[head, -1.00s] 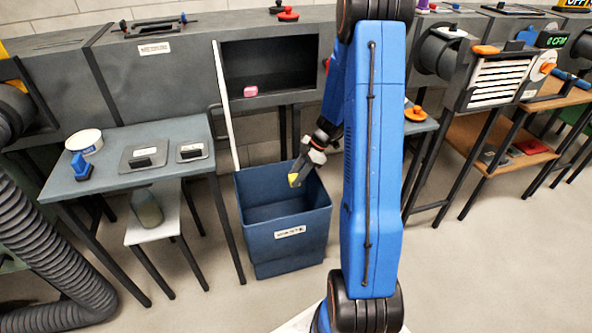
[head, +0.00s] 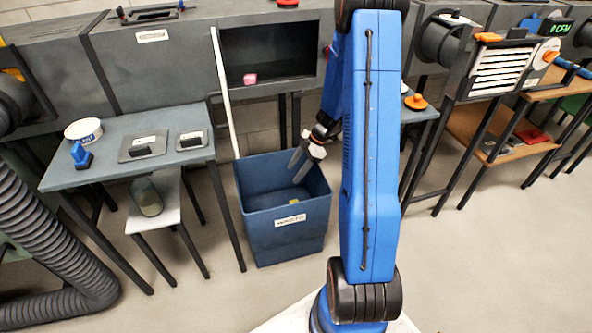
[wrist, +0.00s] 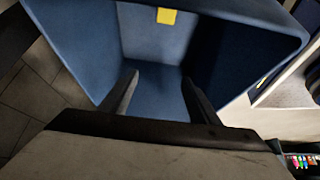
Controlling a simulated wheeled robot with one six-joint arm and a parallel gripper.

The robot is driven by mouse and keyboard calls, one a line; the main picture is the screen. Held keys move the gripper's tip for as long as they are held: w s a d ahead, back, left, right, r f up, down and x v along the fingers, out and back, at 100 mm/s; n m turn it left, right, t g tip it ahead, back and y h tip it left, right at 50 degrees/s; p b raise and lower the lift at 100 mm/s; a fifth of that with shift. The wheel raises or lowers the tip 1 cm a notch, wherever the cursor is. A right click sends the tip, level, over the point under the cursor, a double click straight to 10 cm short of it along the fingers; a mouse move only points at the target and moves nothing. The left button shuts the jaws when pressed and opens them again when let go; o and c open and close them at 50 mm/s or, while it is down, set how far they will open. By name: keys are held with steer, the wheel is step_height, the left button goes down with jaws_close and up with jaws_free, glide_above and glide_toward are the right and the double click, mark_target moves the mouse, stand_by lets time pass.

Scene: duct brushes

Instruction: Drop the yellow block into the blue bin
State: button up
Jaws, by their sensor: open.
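The blue bin (head: 287,228) stands on the floor with its open top upward and a white label on its front. The yellow block (head: 293,201) shows as a small yellow patch inside the bin, low down and apart from my gripper. It also shows in the wrist view (wrist: 166,16), near the top edge, against the bin's blue inside. My gripper (head: 298,166) is over the bin's opening, pointing down. Its two fingers are spread and empty, and the bin interior (wrist: 158,92) shows between them in the wrist view.
A grey table (head: 115,177) left of the bin holds a white round tub (head: 84,130), a blue block-like item (head: 81,155) and two dark-handled plates. A white pole (head: 224,95) rises behind the bin. A pink item (head: 250,78) lies in the duct opening.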

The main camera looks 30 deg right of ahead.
step_height(320, 180, up, 10)
stand_by(0.6)
steer(key=shift+r, duration=0.1)
